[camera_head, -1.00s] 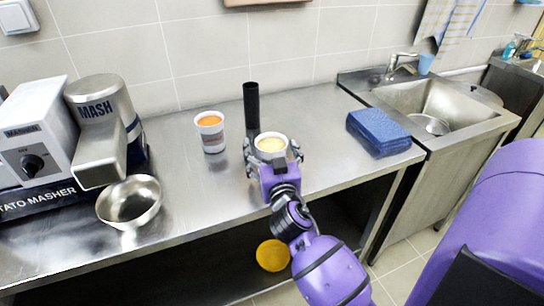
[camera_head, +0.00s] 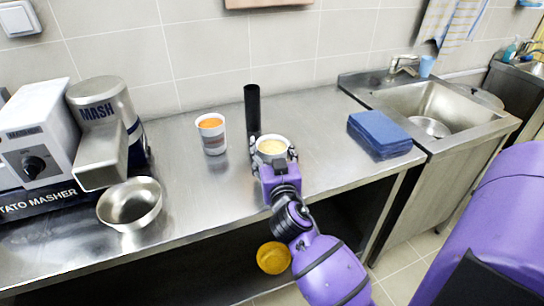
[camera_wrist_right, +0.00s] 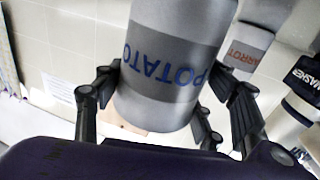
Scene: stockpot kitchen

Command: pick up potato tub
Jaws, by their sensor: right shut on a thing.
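The potato tub (camera_head: 272,146) is a white and grey cup with pale yellow contents, near the front edge of the steel counter. In the right wrist view the tub (camera_wrist_right: 172,70) shows the word POTATO, upside down, and stands between the fingers. My right gripper (camera_head: 273,152) is shut on the tub, one finger on each side of it. Whether the tub's base touches the counter is hidden in the head view. My left gripper is not in view.
A carrot tub (camera_head: 211,135) with orange contents stands to the left. A black cylinder (camera_head: 252,108) stands just behind the potato tub. The masher (camera_head: 100,125) and steel bowl (camera_head: 130,204) are at left. Blue cloths (camera_head: 379,134) lie right, beside the sink (camera_head: 430,105).

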